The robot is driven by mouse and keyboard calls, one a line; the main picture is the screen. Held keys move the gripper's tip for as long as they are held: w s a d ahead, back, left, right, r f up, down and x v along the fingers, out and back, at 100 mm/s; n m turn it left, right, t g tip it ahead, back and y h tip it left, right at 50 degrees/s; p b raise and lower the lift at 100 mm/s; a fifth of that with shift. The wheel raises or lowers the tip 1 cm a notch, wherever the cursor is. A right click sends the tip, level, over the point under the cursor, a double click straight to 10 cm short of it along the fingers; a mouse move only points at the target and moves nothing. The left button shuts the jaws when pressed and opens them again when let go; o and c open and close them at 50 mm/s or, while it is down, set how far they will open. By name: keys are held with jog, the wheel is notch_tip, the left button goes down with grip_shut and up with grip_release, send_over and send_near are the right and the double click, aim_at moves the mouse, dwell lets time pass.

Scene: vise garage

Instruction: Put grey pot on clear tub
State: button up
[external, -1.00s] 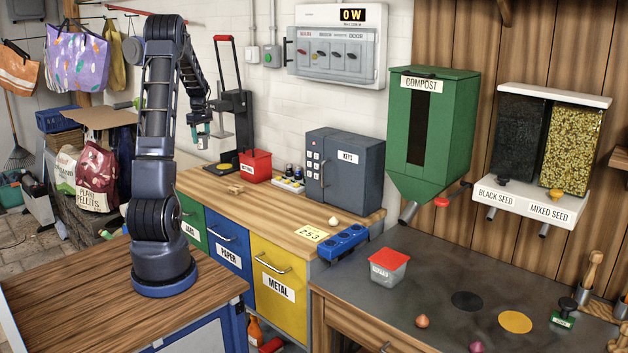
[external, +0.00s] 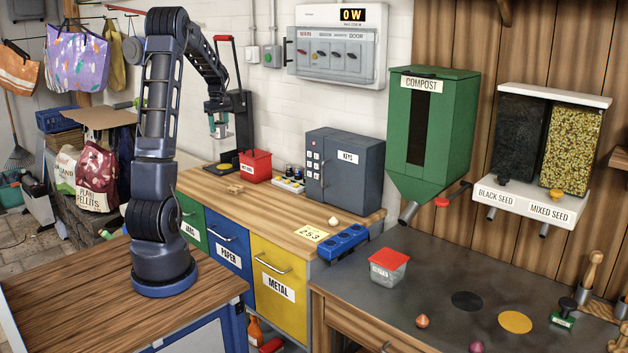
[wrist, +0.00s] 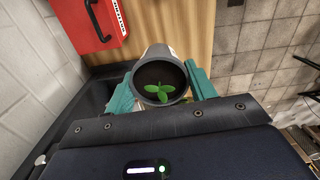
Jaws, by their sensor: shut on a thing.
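My gripper (external: 218,127) hangs over the far end of the wooden counter, in front of the black press stand. Its teal fingers are shut on the grey pot (wrist: 148,97). The wrist view shows the pot's round rim, dark soil and a small green seedling between the fingers. In the external view the pot is too small to make out clearly. The clear tub (external: 387,272) has a red lid and a label. It stands on the dark bench at right, well apart from my gripper.
A red bin (external: 255,166) stands near my gripper and also shows in the wrist view (wrist: 88,22). Onions sit at the bench front.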

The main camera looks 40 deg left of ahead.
jog(key=w+d+r+m, duration=0.1)
jog(key=w+d+m, duration=0.15)
jog(key=d, duration=0.95)
jog(key=w+d+r+m, duration=0.1)
jog(key=w+d+m, duration=0.15)
jog(key=d, duration=0.95)
notch_tip(320, 180, up, 2)
jog(key=m, duration=1.2)
send_over(390, 257)
notch_tip(390, 257, down, 20)
jog(key=shift+s+r, duration=0.1)
jog(key=shift+r, duration=0.1)
jog(key=shift+f, duration=0.15)
jog(key=o, duration=1)
jog(key=shift+o, duration=0.2)
